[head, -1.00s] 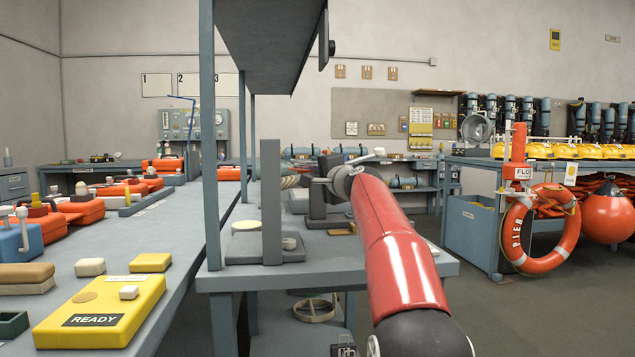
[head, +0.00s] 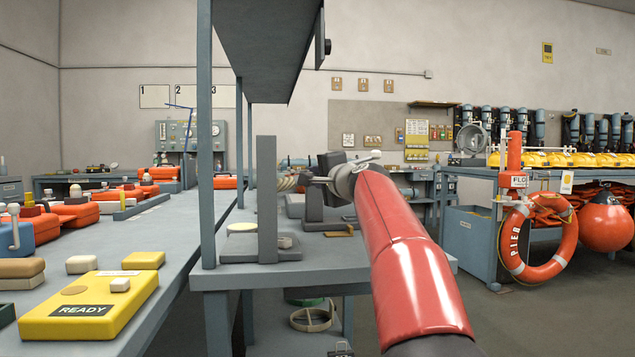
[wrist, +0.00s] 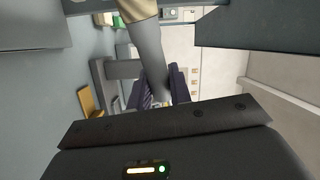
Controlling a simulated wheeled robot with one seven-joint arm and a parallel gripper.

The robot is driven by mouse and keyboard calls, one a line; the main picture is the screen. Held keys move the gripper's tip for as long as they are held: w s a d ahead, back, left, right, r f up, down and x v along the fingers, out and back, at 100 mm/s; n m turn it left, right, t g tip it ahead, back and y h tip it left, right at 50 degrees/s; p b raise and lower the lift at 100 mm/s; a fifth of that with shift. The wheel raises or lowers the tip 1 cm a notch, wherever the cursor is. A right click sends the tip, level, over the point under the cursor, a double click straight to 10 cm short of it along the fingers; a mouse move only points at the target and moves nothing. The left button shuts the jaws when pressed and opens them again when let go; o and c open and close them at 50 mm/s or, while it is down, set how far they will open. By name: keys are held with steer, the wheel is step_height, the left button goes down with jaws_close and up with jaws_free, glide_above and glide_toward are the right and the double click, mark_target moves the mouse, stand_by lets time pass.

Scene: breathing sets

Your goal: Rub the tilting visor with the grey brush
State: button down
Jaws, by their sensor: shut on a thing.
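My gripper (wrist: 160,85) is shut on the grey handle of the brush (wrist: 148,45). In the wrist view the handle runs up from between the dark fingers to a beige head at the top edge. In the head view my gripper (head: 314,181) is beyond my red arm link, above the grey bench. The brush's tan head (head: 287,183) shows just right of a grey upright plate, which hides part of it. I cannot surely pick out the tilting visor. A dark plate with a knob (head: 321,42) hangs at the overhead slab's right end, well above my gripper.
The grey upright plate (head: 266,200) stands on the bench (head: 330,255), close left of the brush. Posts (head: 205,140) carry the overhead slab (head: 265,45). A yellow READY box (head: 88,305) lies on the left bench. An orange ring (head: 535,237) hangs at right; the floor between is open.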

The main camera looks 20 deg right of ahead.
steer(key=shift+w+d+r+p, duration=0.8)
steer(key=shift+w+d+p, duration=0.4)
steer(key=shift+w+p, duration=3.25)
steer(key=s+a+b, duration=0.2)
steer(key=s+b, duration=0.4)
steer(key=s, duration=0.1)
steer(key=shift+s, duration=0.3)
